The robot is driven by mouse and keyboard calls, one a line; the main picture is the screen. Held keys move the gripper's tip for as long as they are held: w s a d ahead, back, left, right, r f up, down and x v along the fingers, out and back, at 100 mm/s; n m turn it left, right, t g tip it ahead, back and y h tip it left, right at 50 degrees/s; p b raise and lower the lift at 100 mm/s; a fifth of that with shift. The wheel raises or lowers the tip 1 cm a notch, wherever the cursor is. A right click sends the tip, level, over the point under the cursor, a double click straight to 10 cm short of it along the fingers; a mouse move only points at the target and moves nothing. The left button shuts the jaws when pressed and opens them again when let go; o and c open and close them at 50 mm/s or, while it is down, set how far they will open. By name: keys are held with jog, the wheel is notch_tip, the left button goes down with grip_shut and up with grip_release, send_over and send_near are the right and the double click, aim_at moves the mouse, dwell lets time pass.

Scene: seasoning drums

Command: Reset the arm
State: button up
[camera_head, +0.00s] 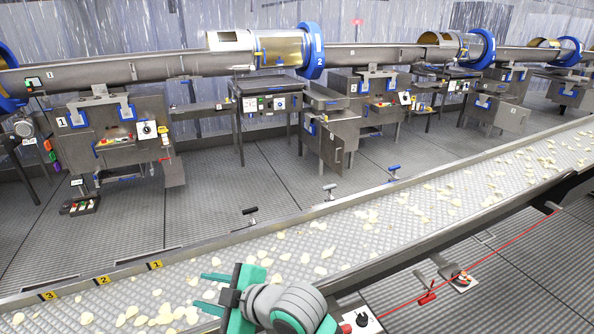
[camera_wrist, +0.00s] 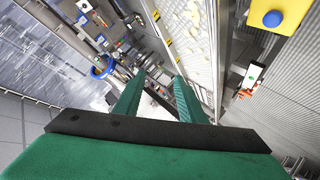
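My gripper (camera_head: 206,291) is at the bottom of the head view, over the conveyor belt (camera_head: 235,268) with its scattered pale chips. Its two teal fingers point left and stand apart. The wrist view shows the same open fingers (camera_wrist: 157,88) with nothing held between them. My arm comes in from the lower right of the gripper. The height of the gripper above the belt is hard to judge.
Seasoning drums with blue rings (camera_head: 311,51) and control cabinets (camera_head: 122,138) stand beyond the belt. Small levers (camera_head: 250,213) line its far rail. Yellow number tags (camera_head: 103,280) sit at the left. A red-handled lever (camera_head: 427,298) is at the lower right. The grey floor (camera_head: 230,185) between is mostly clear.

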notch_tip(320, 180, up, 6)
jog(key=w+a+m+t+y, duration=0.2)
jog(key=m+t+y, duration=0.1)
jog(key=m+t, duration=0.45)
jog(key=s+d+f+m+t+h, duration=0.2)
jog(key=s+d+f+m+h, duration=0.45)
jog(key=f, duration=0.35)
jog(key=s+d+f+m+t+h, duration=0.2)
jog(key=s+d+f+m+h, duration=0.5)
jog(key=f, duration=0.4)
jog(key=s+d+f+g, duration=0.1)
jog(key=s+d, duration=0.3)
jog(key=s, duration=0.7)
jog(key=s+d+f+n+g, duration=0.1)
jog(key=s+d+f, duration=0.2)
jog(key=s, duration=0.8)
jog(key=shift+d+f, duration=0.35)
jog(key=shift+f, duration=0.35)
jog(key=shift+s+g+h, duration=0.15)
jog(key=shift+g+h, duration=0.1)
